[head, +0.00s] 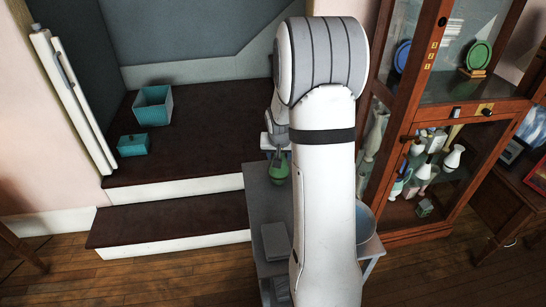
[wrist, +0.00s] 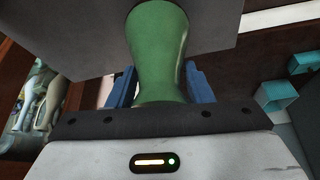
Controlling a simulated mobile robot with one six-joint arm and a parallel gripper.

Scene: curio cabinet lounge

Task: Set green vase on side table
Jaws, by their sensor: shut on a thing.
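The green vase (wrist: 158,45) fills the middle of the wrist view, between the two blue fingers of my gripper (wrist: 160,85). My gripper is shut on it. In the head view the vase (head: 279,170) shows just left of my arm, over the back part of the grey side table (head: 262,205). I cannot tell whether its base touches the tabletop. The table's grey top (wrist: 215,30) is behind the vase in the wrist view. My arm hides much of the table in the head view.
A grey box-like item (head: 275,241) lies on the table's left front, and a round bowl (head: 365,220) is at its right. A glass cabinet (head: 412,110) with vases and plates stands close on the right. Teal boxes (head: 153,105) sit on the dark steps at left.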

